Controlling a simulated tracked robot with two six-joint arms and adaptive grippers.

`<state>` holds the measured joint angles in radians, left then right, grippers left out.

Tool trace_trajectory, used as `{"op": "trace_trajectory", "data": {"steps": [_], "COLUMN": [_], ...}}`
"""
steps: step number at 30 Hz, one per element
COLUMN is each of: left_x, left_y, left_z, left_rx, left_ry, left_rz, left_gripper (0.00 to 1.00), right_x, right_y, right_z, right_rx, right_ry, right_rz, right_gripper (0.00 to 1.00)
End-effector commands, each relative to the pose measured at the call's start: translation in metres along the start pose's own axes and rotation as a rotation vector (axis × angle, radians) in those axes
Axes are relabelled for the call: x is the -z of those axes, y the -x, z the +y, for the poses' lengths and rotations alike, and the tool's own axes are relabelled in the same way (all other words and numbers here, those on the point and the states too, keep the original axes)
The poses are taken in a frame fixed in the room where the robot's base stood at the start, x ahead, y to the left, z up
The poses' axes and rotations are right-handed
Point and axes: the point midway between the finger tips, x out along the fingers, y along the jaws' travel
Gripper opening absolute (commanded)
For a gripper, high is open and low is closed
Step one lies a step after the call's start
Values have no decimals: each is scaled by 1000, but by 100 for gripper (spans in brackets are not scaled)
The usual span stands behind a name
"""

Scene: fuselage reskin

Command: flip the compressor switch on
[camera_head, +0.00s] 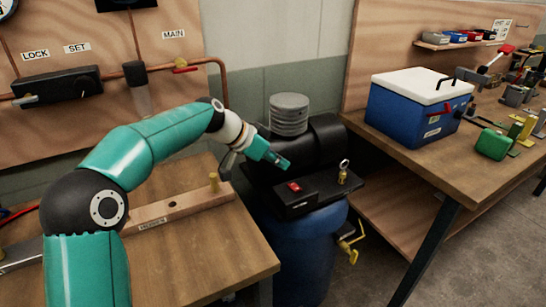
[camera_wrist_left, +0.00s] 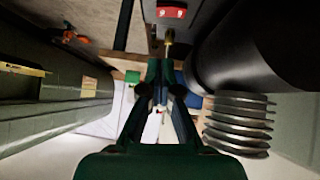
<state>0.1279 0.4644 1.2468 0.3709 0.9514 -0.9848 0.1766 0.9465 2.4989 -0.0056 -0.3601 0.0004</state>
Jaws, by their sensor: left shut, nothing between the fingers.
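The compressor stands between the two benches, with a blue tank (camera_head: 305,250), a black motor (camera_head: 318,147) and a grey ribbed cylinder (camera_head: 289,114). Its red switch (camera_head: 294,187) sits on a black box at the front of the top plate. The switch also shows at the top edge of the left wrist view (camera_wrist_left: 171,12), beyond the fingertips. My left gripper (camera_head: 284,163) is shut and empty, just above and behind the switch, apart from it in the picture. The exact gap is hard to tell. The switch's tilt is too small to read. My right gripper is not in view.
A brass fitting with a ring (camera_head: 343,173) stands right of the switch, and a yellow valve (camera_head: 351,243) sits lower on the tank. The left bench (camera_head: 215,262) and right bench (camera_head: 415,160) flank the compressor. A blue cooler (camera_head: 405,112) stands on the right bench.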

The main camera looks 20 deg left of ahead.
Motion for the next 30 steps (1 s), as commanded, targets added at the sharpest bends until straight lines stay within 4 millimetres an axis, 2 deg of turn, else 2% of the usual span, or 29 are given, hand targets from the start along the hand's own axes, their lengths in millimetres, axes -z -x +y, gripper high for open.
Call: {"op": "trace_trajectory", "data": {"steps": [1, 6, 12, 18, 30], "left_x": [0, 0, -20, -29, -29], "left_y": [-12, -46, -67, -74, -77], "left_z": [1, 0, 0, -1, 0], "left_rx": [-4, -3, 1, 3, 3], "left_ry": [0, 2, 3, 2, -3], "left_rz": [-3, -3, 0, 1, 0], "left_gripper": [0, 0, 0, 0, 0], "right_x": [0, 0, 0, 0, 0], "right_y": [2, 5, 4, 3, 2], "right_z": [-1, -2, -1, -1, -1], "right_rx": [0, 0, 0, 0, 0], "right_ry": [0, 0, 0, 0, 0], "right_rz": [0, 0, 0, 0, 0], "right_gripper": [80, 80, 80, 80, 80]}}
